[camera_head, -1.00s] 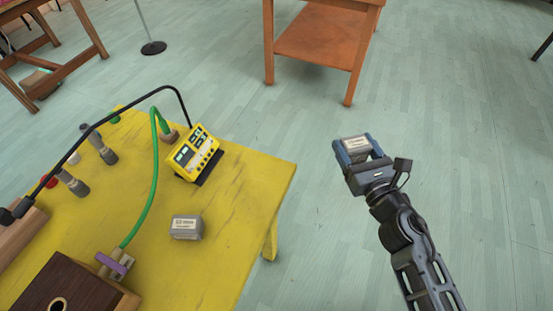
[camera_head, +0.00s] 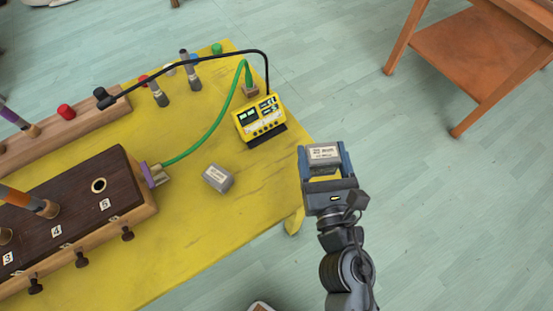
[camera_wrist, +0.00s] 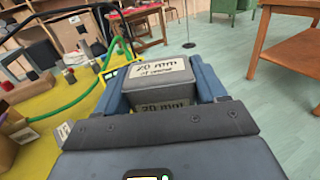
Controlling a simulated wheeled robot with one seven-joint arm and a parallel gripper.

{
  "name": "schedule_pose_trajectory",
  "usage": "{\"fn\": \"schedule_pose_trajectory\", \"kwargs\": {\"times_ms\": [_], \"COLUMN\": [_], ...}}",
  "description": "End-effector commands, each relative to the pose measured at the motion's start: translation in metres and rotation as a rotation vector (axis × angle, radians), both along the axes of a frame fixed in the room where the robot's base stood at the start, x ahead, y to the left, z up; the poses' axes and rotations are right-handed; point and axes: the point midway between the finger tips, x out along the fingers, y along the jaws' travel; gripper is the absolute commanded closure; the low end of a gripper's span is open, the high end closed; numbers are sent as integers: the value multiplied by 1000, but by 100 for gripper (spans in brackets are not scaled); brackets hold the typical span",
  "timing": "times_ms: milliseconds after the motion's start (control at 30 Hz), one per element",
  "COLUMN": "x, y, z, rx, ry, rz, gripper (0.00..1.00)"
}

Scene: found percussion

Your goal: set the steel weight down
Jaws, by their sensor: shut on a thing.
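My gripper (camera_head: 325,160) is shut on a grey steel weight (camera_head: 323,153) with a white label. In the head view they are at the right edge of the yellow table (camera_head: 265,190), with the gripper body over the floor side. The wrist view shows the held weight (camera_wrist: 162,72) between the blue fingers, its label reading about "20 mm". A second, similar grey labelled block (camera_head: 217,178) lies on the yellow table, left of my gripper. It is apart from the gripper. How high the held weight is above the table top is hard to tell.
A yellow meter (camera_head: 260,121) stands near the table's right corner, with black and green cables (camera_head: 215,130) running left. A dark wooden box (camera_head: 75,215) with numbered holes and a wooden rail (camera_head: 65,135) are at left. The table's front right is bare. An orange-brown table (camera_head: 480,60) stands behind.

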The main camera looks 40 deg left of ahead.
Motion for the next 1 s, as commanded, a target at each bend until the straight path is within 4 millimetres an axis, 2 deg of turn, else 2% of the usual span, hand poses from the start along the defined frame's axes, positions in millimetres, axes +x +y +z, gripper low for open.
{"fn": "schedule_pose_trajectory", "kwargs": {"times_ms": [33, 233, 700, 833, 1000], "x": [-7, -18, 2, 6, 9], "y": [11, 33, 111, 128, 139], "z": [5, 0, -52, -61, -65], "rx": [1, 1, 3, 2, 1], "ry": [-2, -3, -4, -5, -3], "rz": [25, 61, 63, 63, 61], "gripper": [87, 87, 87, 87, 87]}}
